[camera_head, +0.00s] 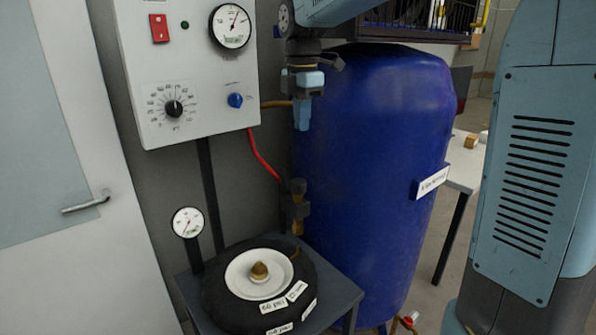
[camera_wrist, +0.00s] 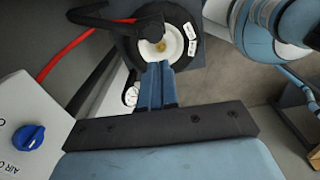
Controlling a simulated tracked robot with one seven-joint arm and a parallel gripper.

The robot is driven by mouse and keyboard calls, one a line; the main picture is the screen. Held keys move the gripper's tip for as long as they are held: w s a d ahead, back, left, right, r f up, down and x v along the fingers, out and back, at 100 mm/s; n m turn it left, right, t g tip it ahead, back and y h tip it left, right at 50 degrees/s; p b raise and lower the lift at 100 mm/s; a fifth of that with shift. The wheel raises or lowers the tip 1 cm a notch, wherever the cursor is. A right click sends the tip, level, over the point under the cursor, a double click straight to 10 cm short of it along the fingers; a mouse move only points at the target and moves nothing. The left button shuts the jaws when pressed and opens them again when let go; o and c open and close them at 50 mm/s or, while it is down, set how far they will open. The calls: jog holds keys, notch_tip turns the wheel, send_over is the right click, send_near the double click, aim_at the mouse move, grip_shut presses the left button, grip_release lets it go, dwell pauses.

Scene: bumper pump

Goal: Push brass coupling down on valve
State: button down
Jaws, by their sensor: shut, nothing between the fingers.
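The brass coupling (camera_head: 298,218), with dark parts around it, stands roughly upright at the end of the red hose, by the back right of the black tyre (camera_head: 222,303). I cannot make out the valve under it, nor how far the coupling sits on it. In the wrist view a dark round fitting (camera_wrist: 150,22) on the hose end shows beyond my fingertips; its brass is not clear there. My gripper (camera_head: 302,122) is shut and empty, pointing down, above and apart from the coupling. It also shows in the wrist view (camera_wrist: 157,68).
The tyre, with a white rim (camera_head: 240,285) and brass hub knob (camera_head: 259,270), lies on a small dark table (camera_head: 343,290). A white control box (camera_head: 205,115) is left of my gripper. A blue tank (camera_head: 385,150) stands close behind, right. The red hose (camera_head: 262,160) hangs between.

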aim_at(299, 182)
jog(key=shift+w+a+f+n, duration=0.1)
jog(key=shift+w+a+n, duration=0.25)
jog(key=shift+w+n, duration=0.2)
jog(key=shift+f, duration=0.1)
notch_tip(299, 182, down, 14)
jog(key=shift+r, duration=0.1)
dwell(0.5)
